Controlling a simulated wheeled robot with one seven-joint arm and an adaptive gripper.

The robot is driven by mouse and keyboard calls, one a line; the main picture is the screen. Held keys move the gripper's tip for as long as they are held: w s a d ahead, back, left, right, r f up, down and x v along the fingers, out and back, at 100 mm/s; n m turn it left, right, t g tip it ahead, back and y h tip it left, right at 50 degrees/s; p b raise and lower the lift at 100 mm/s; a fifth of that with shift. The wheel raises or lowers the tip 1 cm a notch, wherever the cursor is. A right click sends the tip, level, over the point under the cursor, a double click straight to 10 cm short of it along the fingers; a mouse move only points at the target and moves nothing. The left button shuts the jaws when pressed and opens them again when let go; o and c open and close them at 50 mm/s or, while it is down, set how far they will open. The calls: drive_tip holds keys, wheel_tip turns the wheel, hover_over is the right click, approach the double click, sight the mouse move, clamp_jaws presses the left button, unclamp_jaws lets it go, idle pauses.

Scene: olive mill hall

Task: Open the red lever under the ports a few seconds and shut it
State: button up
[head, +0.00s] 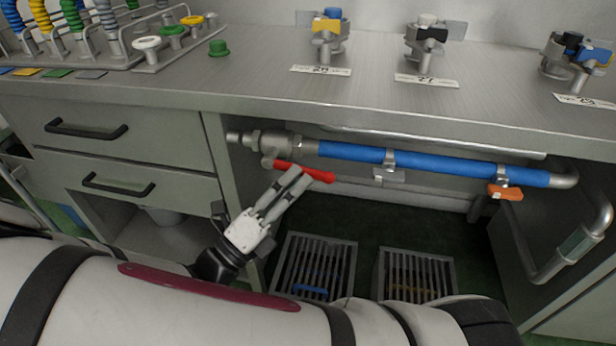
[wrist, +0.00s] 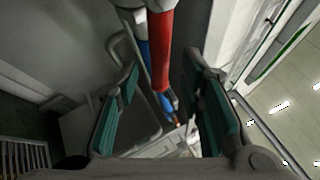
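The red lever (head: 322,176) sits on the metal valve at the left end of the blue-sleeved pipe (head: 350,153), below the counter. It points right, sloping slightly down, close to the line of the pipe. My gripper (head: 300,175) reaches up to it from below left, its fingertips covering the lever's middle in the head view. In the wrist view the red lever (wrist: 163,50) runs between the two teal-padded fingers (wrist: 160,85), which stand apart with gaps on both sides. Contact is not visible. The ports (head: 327,45) stand on the counter above.
An orange handle (head: 505,192) hangs at the pipe's right part. Two floor grates (head: 350,262) lie below in the open bay. The drawer cabinet (head: 165,143) borders the bay at left. The counter's front edge (head: 430,118) overhangs the pipe. A rack (head: 182,50) with hoses stands back left.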

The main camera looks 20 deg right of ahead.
sight(308, 173)
drive_tip(key=shift+b+x, duration=0.45)
drive_tip(key=shift+x, duration=1.5)
drive_tip(key=shift+c, duration=0.5)
clamp_jaws()
